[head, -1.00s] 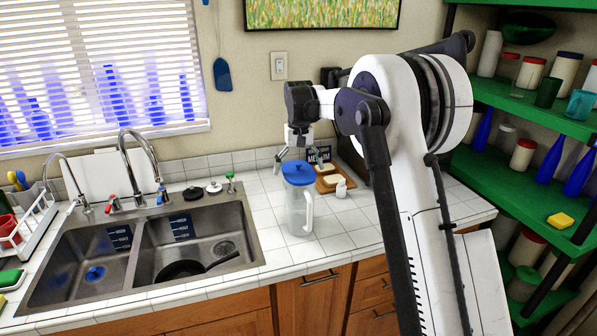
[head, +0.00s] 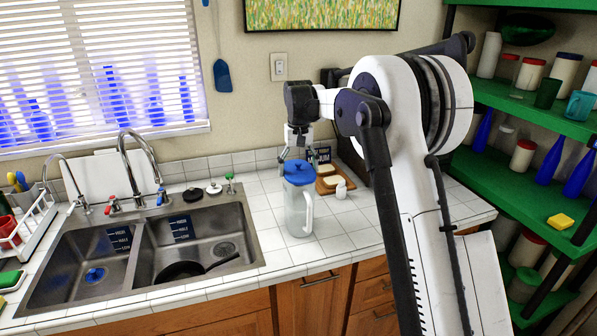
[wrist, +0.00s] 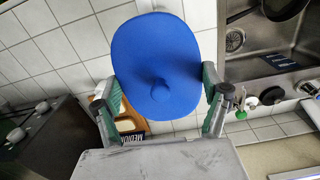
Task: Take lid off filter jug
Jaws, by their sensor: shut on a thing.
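The filter jug (head: 299,213) is a clear, pale jug with a white handle on its right side, standing upright on the white tiled counter (head: 335,247). Its blue lid (head: 298,175) sits on top of it in the head view. In the wrist view the lid (wrist: 160,50) is a large blue oval with a round knob, and it hides the jug below. My gripper (head: 297,158) points down from above and is shut on the lid. Its two green-padded fingers (wrist: 160,88) are on either side of the lid near the knob.
A double steel sink (head: 205,242) with taps lies to the left, holding a dark pan (head: 182,270). Behind the jug are a wooden board (head: 326,184) and a small white bottle (head: 341,190). Green shelves (head: 475,175) stand at the right. Counter in front of the jug is clear.

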